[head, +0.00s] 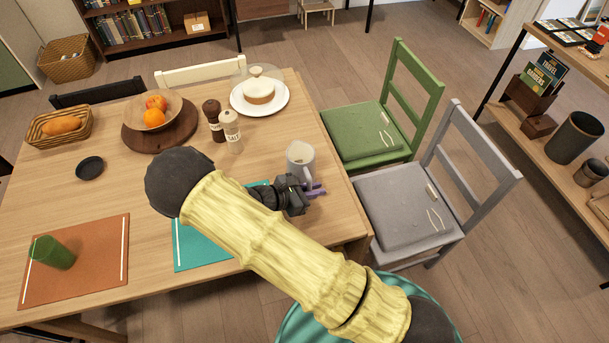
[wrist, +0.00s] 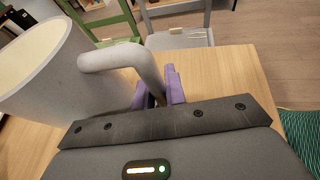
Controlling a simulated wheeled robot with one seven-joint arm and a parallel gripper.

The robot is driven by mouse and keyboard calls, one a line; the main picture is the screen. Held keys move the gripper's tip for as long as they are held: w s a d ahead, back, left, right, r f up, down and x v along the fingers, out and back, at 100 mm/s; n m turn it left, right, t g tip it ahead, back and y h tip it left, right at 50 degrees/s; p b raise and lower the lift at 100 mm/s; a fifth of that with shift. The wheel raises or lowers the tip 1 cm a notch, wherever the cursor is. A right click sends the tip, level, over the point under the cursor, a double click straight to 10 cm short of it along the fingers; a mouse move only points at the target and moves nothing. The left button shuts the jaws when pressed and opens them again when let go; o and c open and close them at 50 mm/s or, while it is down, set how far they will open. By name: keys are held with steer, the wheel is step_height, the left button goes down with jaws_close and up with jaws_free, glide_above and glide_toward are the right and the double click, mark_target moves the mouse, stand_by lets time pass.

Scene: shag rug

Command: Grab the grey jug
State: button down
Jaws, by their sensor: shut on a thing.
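The grey jug (head: 298,158) stands on the wooden table near its right edge, upright as far as I can see. In the wrist view the jug (wrist: 50,80) fills the left side, with its open rim at the upper left and its handle (wrist: 135,58) curving toward the middle. My gripper (head: 315,189) is at the jug's lower right in the head view. Its purple fingers (wrist: 160,88) are shut on the jug's handle. My arm hides part of the table and the teal placemat (head: 195,245).
Salt and pepper mills (head: 230,130) stand behind the jug to the left. A white cake plate (head: 245,108) is further back. A green chair (head: 365,130) and a grey chair (head: 410,205) stand at the table's right side.

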steer(key=shift+r, duration=0.25)
step_height(320, 180, up, 10)
steer(key=shift+f, duration=0.2)
stand_by(0.9)
steer(key=shift+w, duration=0.1)
stand_by(0.7)
